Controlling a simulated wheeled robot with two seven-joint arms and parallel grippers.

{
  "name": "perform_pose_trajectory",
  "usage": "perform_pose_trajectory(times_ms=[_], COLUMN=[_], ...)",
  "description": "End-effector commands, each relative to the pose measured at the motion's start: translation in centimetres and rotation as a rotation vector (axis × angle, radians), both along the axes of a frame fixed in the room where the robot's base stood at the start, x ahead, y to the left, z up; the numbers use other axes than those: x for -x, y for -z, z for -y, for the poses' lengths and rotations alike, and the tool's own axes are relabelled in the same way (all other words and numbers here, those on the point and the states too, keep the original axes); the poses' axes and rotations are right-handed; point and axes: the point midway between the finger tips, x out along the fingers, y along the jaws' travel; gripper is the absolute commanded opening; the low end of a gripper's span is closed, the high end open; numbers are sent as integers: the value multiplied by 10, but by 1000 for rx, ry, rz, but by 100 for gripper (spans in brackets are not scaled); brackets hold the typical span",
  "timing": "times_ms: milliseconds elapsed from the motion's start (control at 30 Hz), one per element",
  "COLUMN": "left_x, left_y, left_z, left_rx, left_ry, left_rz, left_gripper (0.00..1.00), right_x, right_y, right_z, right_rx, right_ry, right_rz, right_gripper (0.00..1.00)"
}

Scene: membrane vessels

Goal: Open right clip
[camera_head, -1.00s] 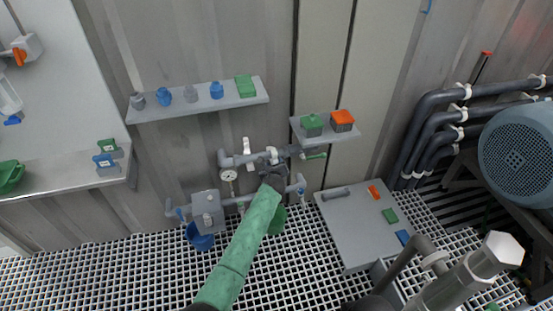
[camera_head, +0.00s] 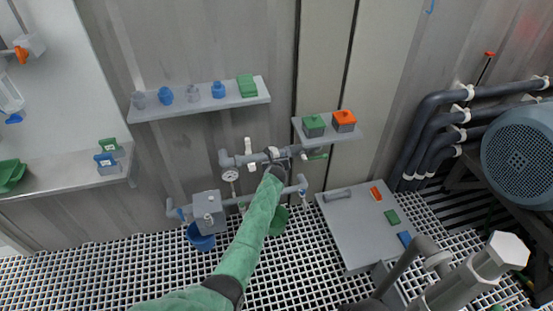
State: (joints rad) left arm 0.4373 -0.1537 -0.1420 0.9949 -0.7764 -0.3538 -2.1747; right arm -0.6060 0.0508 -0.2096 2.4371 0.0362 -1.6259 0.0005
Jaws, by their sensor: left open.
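A grey pipe assembly (camera_head: 240,160) with a round gauge (camera_head: 230,175) is mounted on the wall in the middle of the head view. A white clip (camera_head: 249,147) stands up on its left part. Another white clip, the right one (camera_head: 273,154), sits further right on the pipe. My left gripper (camera_head: 281,158) is open at the pipe, close beside the right clip. It partly covers the pipe there. I cannot tell whether its fingers touch the clip. My right gripper does not show.
A shelf (camera_head: 200,106) with small vessels is above the pipes. A smaller shelf (camera_head: 327,138) holds a green-topped box (camera_head: 314,125) and an orange-topped box (camera_head: 344,121), close right of my gripper. A blue bucket (camera_head: 201,238) and a grey cabinet (camera_head: 350,240) stand below.

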Motion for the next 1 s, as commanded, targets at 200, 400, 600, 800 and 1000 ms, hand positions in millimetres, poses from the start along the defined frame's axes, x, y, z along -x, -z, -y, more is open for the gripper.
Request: perform_pose_trajectory(times_ms=[200, 400, 600, 800, 1000], left_x=[-4, -4, -4, -4, -4], left_y=[1, 1, 1, 1, -1], left_z=[0, 0, 0, 0, 0], left_rx=[1, 1, 1, 1, 3], left_ry=[0, 0, 0, 0, 0], left_rz=[0, 0, 0, -1, -6], left_gripper=[44, 36, 0, 0, 0], right_x=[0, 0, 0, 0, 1], right_y=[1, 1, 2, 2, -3], right_z=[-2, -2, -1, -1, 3], right_rx=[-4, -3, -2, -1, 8], right_ry=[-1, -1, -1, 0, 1], right_rz=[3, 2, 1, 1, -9], right_gripper=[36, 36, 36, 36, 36])
